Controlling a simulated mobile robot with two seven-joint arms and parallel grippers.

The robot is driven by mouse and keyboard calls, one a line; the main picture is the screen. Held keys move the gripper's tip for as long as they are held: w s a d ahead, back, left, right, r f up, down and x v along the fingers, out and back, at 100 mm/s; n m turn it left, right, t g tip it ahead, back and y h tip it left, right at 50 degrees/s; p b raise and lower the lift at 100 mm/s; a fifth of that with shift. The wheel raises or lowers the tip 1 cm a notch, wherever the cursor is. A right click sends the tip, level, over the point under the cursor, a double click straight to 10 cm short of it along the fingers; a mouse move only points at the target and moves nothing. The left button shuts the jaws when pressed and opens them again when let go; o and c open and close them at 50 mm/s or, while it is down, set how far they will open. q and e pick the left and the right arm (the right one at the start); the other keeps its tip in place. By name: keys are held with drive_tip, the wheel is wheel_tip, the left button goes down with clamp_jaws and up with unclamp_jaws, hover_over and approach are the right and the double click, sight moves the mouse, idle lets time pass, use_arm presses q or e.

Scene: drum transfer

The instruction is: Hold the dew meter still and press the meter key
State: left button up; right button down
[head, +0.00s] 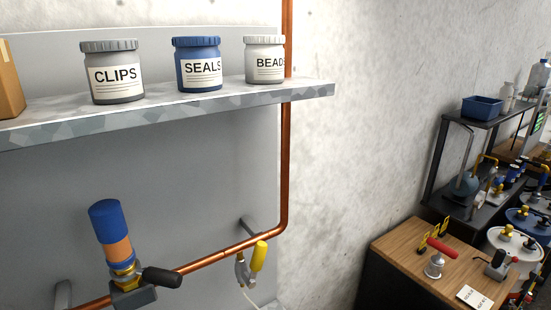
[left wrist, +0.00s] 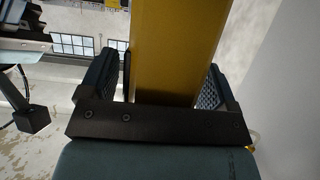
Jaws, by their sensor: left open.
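I cannot pick out the dew meter or its key with certainty. A blue and orange cylinder (head: 112,232) with a brass collar and a black handle stands at a black block on the copper pipe in the head view. In the left wrist view my left gripper (left wrist: 160,88) is open, with a dark padded finger on each side. A broad yellow-gold bar (left wrist: 172,45) shows between the fingers; I cannot tell whether they touch it. Neither gripper shows in the head view, and my right gripper is in no view.
A shelf (head: 200,107) holds three labelled jars: clips (head: 112,75), seals (head: 197,65) and beads (head: 264,60). The copper pipe (head: 286,170) bends below it, near a yellow-handled valve (head: 258,256). A wooden bench (head: 410,258) at right carries tools and a card.

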use_arm(q)
drive_tip(key=s+a+r+n+t, duration=0.1)
drive_tip(key=s+a+r, duration=0.45)
drive_tip(key=s, duration=0.35)
drive_tip(key=s+a+f+n+t+y+p, duration=0.2)
drive_tip(key=s+a+f+n+y, duration=0.5)
drive_tip(key=s+a+f, duration=0.3)
drive_tip(key=s+a+y, duration=0.1)
drive_tip(key=s+a, duration=0.1)
drive_tip(key=a, duration=0.2)
drive_tip(key=shift+s+a, duration=0.15)
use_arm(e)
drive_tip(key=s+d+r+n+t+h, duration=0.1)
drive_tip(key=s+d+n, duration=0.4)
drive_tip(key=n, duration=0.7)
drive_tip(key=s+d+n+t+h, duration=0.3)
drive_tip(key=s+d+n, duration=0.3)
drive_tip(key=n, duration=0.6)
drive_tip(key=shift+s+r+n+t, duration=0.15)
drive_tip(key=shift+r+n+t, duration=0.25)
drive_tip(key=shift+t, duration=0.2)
